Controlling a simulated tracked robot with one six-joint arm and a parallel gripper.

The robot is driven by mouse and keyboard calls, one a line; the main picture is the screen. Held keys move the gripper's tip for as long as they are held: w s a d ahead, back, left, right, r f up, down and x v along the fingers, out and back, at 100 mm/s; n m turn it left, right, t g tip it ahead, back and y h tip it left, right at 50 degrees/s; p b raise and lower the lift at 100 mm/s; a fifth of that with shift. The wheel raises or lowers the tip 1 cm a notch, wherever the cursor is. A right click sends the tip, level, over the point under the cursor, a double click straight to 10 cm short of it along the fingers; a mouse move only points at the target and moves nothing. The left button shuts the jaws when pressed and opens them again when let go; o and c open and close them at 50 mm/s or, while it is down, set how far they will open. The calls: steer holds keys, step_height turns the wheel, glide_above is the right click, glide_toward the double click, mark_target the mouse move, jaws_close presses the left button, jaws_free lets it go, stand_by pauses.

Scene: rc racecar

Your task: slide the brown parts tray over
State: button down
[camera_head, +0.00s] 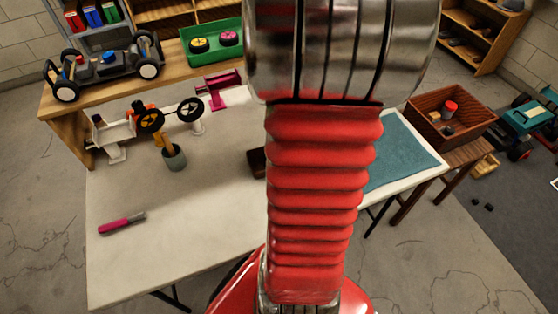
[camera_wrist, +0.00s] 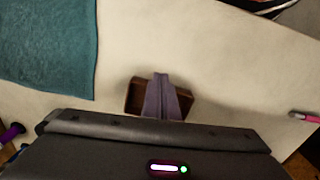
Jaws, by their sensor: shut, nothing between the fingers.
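The brown parts tray (camera_wrist: 133,97) is a small dark brown open box on the pale tabletop. It shows on both sides of my gripper fingers in the wrist view; its middle is hidden behind them. In the head view only the left end of the tray (camera_head: 256,163) shows, beside my red arm, which hides the rest. My gripper (camera_wrist: 161,80) is shut and empty, with its grey fingers together over the tray in the wrist view. I cannot tell whether they touch it. The head view does not show my gripper.
A teal mat (camera_head: 400,155) covers the table's right part. A larger brown crate (camera_head: 452,110) sits on a stool off the table. The front left tabletop is mostly clear.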

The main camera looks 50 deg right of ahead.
step_height(320, 180, down, 10)
steer(key=shift+f, duration=0.1)
steer(key=shift+w+d, duration=0.25)
steer(key=shift+w, duration=0.35)
steer(key=shift+w+d, duration=0.25)
steer(key=shift+w, duration=0.35)
steer(key=shift+w+d, duration=0.35)
steer(key=shift+w, duration=0.25)
steer(key=shift+w, duration=0.1)
